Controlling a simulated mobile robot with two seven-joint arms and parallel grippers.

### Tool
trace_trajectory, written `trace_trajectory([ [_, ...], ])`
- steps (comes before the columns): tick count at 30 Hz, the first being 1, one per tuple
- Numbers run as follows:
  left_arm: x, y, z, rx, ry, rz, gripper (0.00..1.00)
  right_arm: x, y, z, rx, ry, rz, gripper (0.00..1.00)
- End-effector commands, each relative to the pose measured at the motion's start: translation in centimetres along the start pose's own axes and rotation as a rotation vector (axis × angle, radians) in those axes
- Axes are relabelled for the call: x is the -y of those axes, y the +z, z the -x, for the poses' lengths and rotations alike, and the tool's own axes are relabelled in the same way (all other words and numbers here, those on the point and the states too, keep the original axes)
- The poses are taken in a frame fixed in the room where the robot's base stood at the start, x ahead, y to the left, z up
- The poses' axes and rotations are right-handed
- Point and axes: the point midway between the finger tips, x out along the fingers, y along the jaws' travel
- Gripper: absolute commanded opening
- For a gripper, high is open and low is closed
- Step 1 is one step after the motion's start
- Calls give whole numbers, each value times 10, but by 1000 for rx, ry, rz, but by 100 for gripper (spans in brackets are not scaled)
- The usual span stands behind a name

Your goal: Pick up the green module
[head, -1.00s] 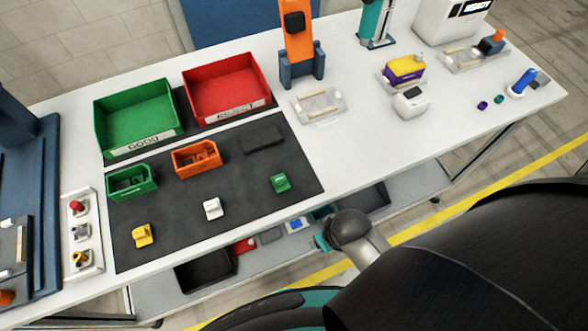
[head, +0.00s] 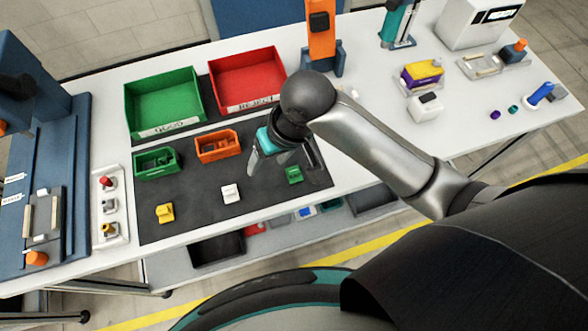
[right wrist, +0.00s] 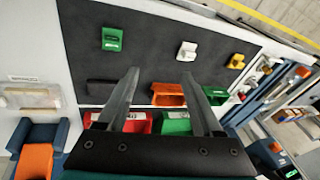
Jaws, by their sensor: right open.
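The green module (head: 294,174) is a small block lying on the right part of the black mat (head: 190,219). It also shows in the right wrist view (right wrist: 112,39), at the upper left, beyond my left-hand finger there. My right gripper (head: 282,164) is open and empty above the mat, its fingers pointing down, just left of and above the green module in the head view. In the right wrist view the two spread fingers (right wrist: 160,76) have only mat and bins behind them. My left gripper is not in view.
A white module (head: 230,193) and a yellow module (head: 164,212) lie left of the green one. A small orange bin (head: 218,147) and small green bin (head: 157,163) stand behind them. The large green bin (head: 164,103) and red bin (head: 246,82) are farther back.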

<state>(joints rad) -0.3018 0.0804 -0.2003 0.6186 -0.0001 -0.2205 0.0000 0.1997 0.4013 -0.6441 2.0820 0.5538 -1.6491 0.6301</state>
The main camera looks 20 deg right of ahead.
Motion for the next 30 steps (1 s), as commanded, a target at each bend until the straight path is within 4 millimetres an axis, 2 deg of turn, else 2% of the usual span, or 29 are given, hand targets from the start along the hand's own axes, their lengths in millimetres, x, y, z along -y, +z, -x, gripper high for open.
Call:
trace_trajectory([
  [1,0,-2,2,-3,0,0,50,-3,-8,9,19,25,-2,68],
  [9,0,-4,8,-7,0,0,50,-30,-20,45,145,177,-99,68],
  [16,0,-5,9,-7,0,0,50,-46,-21,60,187,255,-162,68],
  [20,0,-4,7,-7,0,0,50,-52,-18,47,194,263,-171,68],
  [30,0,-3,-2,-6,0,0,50,-67,-4,-18,192,260,-169,68],
])
